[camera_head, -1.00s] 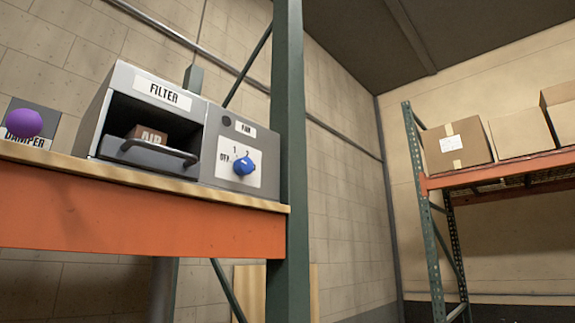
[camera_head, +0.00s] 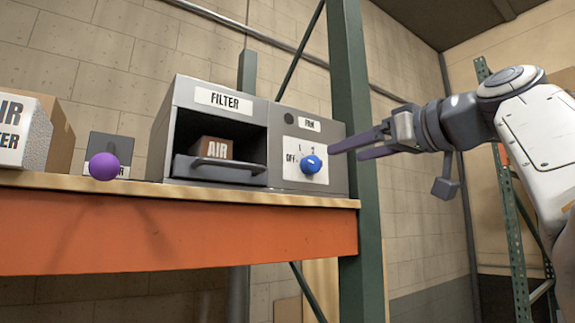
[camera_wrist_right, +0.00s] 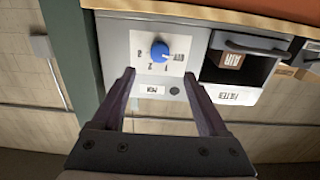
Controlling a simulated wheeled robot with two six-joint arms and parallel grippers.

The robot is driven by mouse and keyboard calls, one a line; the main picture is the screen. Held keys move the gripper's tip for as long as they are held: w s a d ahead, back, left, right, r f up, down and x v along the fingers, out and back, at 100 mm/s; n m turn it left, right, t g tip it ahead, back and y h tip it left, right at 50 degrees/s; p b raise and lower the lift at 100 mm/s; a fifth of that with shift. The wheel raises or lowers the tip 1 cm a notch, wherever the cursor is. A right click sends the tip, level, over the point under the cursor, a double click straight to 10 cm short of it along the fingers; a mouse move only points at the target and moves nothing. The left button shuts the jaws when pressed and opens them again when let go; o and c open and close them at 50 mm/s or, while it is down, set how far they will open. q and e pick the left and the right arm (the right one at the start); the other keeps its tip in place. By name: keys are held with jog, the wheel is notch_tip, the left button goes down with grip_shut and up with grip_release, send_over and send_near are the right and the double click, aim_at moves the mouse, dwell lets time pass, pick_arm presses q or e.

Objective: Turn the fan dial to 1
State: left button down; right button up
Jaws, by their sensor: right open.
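The fan dial (camera_head: 311,164) is a blue knob on a white plate marked OFF, 1 and 2, on the grey panel under the FAN label (camera_head: 309,124). It also shows upside down in the right wrist view (camera_wrist_right: 160,51), where I cannot tell which mark it points to. My right gripper (camera_head: 348,152) is open and empty, in front of the panel and right of the dial in the head view. In the right wrist view its fingertips (camera_wrist_right: 158,75) stand apart on either side of the dial's plate, short of the knob. My left gripper is not in view.
The filter box (camera_head: 224,100) with its handled drawer (camera_head: 210,172) stands left of the fan panel. A purple ball knob (camera_head: 104,166) and an AIR FILTER carton (camera_head: 58,140) are farther left. A green rack post (camera_head: 350,80) rises just right of the panel, above the orange beam (camera_head: 180,232).

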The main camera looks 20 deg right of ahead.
aim_at(315, 164)
jog(key=p+x, duration=0.4)
jog(key=x, duration=0.5)
jog(key=shift+w+a+f, duration=0.1)
jog(key=shift+w+a, duration=0.1)
jog(key=shift+w, duration=0.35)
grip_shut()
